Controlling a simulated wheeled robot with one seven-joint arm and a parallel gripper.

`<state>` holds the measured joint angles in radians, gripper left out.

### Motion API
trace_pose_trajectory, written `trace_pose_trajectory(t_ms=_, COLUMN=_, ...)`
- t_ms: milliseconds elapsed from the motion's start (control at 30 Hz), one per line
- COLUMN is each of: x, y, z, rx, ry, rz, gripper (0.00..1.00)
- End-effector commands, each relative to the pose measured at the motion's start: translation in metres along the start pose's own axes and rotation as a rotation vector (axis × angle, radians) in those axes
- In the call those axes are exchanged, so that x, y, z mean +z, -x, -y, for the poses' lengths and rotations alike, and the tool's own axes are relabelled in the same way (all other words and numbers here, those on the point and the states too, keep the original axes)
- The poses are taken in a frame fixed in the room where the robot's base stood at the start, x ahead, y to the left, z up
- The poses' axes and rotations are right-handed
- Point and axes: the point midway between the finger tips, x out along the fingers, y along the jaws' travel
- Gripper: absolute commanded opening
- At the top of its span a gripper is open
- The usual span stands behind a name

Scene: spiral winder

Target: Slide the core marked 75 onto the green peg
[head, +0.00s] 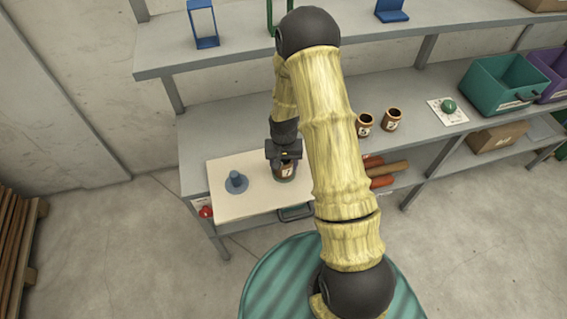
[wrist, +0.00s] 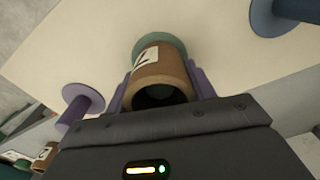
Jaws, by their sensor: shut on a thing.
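A brown cardboard core (head: 285,172) with a white label stands upright under my gripper (head: 284,157) on the pale board (head: 239,203). In the wrist view my gripper (wrist: 160,88) has its purple fingers shut on the core (wrist: 165,72); the label is partly hidden and shows a 7. A green disc (wrist: 160,42), seemingly the green peg's base, shows just beyond the core's far end. The core's near opening is dark, and I cannot tell whether the peg is inside. A blue peg (head: 236,181) stands to the left in the head view. A purple peg (wrist: 82,103) shows in the wrist view.
Two more cores (head: 364,124) (head: 391,119) stand on the bench right of my arm. A green ball (head: 449,106) sits on a card, with a green bin (head: 503,85) and purple bin (head: 551,76) farther right. An upper shelf (head: 235,43) overhangs behind.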

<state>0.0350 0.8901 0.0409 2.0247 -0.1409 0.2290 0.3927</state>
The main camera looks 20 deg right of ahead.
Motion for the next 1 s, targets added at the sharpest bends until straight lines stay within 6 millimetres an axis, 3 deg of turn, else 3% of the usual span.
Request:
trace_pose_trajectory(t_ms=33, x=0.000, y=0.000, z=0.000, rx=0.000, ry=0.000, rz=0.000, gripper=0.60)
trace_pose_trajectory(t_ms=133, x=0.000, y=0.000, z=0.000, rx=0.000, ry=0.000, rz=0.000, gripper=0.80)
trace_pose_trajectory(t_ms=567, x=0.000, y=0.006, z=0.000, rx=0.000, ry=0.000, rz=-0.001, gripper=0.80)
trace_pose_trajectory(t_ms=767, x=-0.001, y=0.029, z=0.001, rx=-0.001, ry=0.001, rz=-0.004, gripper=0.80)
trace_pose_trajectory(t_ms=1000, x=-0.001, y=0.069, z=0.001, rx=-0.002, ry=0.000, rz=-0.005, gripper=0.80)
